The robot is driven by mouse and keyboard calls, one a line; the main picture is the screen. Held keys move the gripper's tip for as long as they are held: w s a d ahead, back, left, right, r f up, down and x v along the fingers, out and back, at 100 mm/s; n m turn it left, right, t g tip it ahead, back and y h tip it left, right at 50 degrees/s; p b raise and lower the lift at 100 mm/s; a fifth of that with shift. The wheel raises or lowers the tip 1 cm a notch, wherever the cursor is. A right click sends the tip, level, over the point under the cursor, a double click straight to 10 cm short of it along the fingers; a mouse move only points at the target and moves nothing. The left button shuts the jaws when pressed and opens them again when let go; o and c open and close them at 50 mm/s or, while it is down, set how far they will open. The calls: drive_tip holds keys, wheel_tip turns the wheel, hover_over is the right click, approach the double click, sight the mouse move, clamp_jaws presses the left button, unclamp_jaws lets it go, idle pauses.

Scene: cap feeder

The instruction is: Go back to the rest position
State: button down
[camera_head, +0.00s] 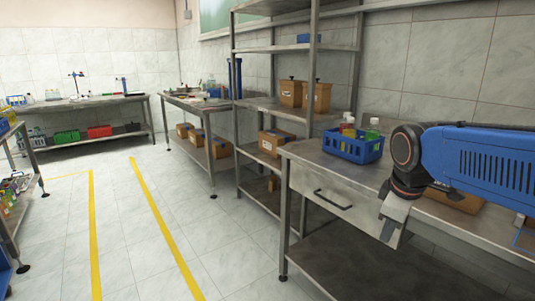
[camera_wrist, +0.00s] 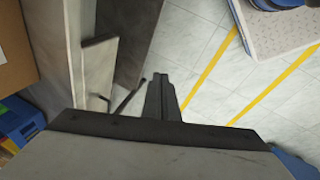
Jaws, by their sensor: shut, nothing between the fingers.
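My gripper (camera_head: 389,236) points down in front of the steel bench with the drawer, at the right of the head view. In the wrist view my gripper (camera_wrist: 160,77) has its two dark fingers together and nothing between them. It hangs clear of the bench, with the floor below it. My blue arm reaches in from the right edge of the head view and hides part of the bench top.
The bench drawer (camera_head: 320,191) with a dark handle is close to my gripper. A blue basket (camera_head: 352,148) with bottles stands on the bench top. A steel shelf rack (camera_head: 312,90) with cardboard boxes stands behind. The tiled floor (camera_head: 115,235) with yellow lines is open at left.

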drive_tip(key=s+f+m, duration=0.4)
drive_tip(key=s+m, duration=0.1)
drive_tip(key=s, duration=0.2)
drive_tip(key=s+f+m+t, duration=0.1)
drive_tip(key=s+f+m, duration=0.3)
drive_tip(key=s, duration=0.3)
drive_tip(key=shift+s+f+m+y, duration=0.3)
drive_tip(key=shift+s+f+m, duration=0.05)
drive_tip(key=shift+m, duration=0.05)
drive_tip(key=shift+d, duration=0.1)
